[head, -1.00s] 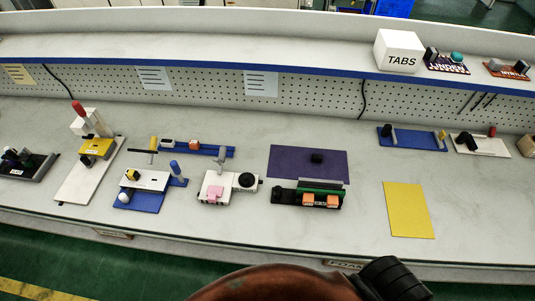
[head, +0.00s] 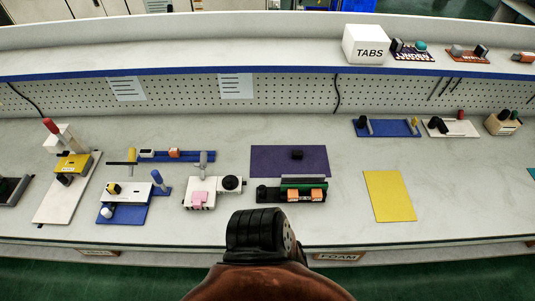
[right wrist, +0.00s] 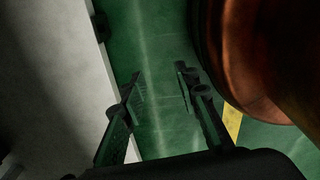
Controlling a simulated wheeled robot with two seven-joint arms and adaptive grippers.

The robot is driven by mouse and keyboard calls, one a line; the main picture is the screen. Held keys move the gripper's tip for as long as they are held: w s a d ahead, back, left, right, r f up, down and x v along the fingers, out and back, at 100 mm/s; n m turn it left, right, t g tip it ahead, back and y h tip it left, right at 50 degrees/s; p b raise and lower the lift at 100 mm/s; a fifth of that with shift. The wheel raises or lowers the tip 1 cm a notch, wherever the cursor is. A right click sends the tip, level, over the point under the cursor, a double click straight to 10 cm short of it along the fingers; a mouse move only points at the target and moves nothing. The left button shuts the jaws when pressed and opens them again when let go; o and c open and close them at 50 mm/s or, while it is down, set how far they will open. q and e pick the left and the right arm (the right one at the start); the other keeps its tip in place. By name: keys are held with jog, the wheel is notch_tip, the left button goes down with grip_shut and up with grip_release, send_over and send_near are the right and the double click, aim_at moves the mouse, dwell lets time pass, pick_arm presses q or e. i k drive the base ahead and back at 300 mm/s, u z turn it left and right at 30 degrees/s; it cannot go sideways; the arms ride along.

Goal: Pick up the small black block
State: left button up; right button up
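The small black block (head: 297,154) sits on the purple mat (head: 265,165), toward the back of the workbench in the head view. My right gripper (right wrist: 160,84) shows in the right wrist view, its two fingers apart with nothing between them. It is over the green floor beside the pale bench edge, away from the block. The block does not show in the right wrist view. My left gripper is in neither view. A copper and black part of my own arm shows at the bottom of the head view, in front of the bench.
A black fixture with orange parts (head: 306,195) stands just in front of the purple mat. A white fixture with a pink piece (head: 199,201) is to its left, a yellow mat (head: 390,197) to its right. A white TABS box (head: 369,45) stands on the shelf.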

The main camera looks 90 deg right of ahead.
aim_at(296, 154)
jog(key=u, duration=0.05)
jog(key=k, duration=1.6)
jog(key=z, duration=0.75)
